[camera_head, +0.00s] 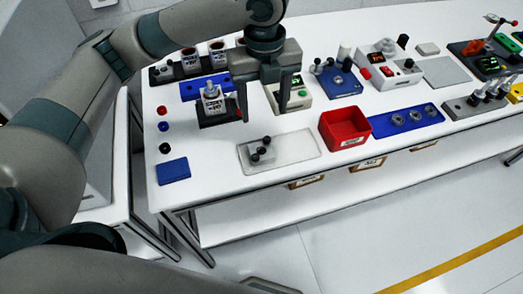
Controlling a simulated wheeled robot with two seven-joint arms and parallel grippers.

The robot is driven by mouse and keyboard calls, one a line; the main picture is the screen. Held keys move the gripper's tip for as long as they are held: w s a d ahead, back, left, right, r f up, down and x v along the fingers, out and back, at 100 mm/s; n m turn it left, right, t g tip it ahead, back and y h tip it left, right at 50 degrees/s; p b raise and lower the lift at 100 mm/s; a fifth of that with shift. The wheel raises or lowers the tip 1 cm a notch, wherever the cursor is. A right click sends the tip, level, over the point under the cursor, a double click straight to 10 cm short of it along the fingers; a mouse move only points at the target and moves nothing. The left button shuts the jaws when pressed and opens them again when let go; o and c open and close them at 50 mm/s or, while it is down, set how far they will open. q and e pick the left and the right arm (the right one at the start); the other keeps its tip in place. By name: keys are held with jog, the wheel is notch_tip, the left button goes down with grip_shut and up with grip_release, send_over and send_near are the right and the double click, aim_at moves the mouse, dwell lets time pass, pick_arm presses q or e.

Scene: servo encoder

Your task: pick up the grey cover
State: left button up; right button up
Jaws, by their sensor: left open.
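A small grey block with black knobs (262,150), which may be the grey cover, sits on a pale, flat tray (298,148) near the front edge of the table. My left gripper (264,105) points down with its two dark fingers spread, empty between them. It shows behind the tray and in front of a cream device with a display (288,95), partly hiding it. A dark stand with a silver motor-like part (212,104) is just left of the gripper. My right gripper is not in view.
A red bin (344,128) and a blue holder with round parts (407,119) stand right of the tray. A blue pad (174,171) lies at the front left of the white table. Several devices line the back. Bare tabletop surrounds the tray's left side.

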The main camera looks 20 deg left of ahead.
pick_arm(q)
jog(key=p, duration=0.3)
send_over(261, 148)
jog(key=s+d, duration=0.1)
jog(key=s, duration=0.1)
jog(key=f, duration=1.1)
jog(key=shift+w+f, duration=0.25)
jog(key=shift+f, duration=0.15)
jog(key=shift+a+f+p, duration=0.1)
jog(key=shift+f+p, duration=0.35)
jog(key=shift+f, duration=0.15)
jog(key=f, duration=0.1)
jog(key=f+p, duration=0.1)
jog(key=f, duration=0.1)
jog(key=shift+w+a, duration=0.15)
jog(key=shift+a, duration=0.05)
jog(key=shift+f, duration=0.5)
jog(key=c, duration=0.9)
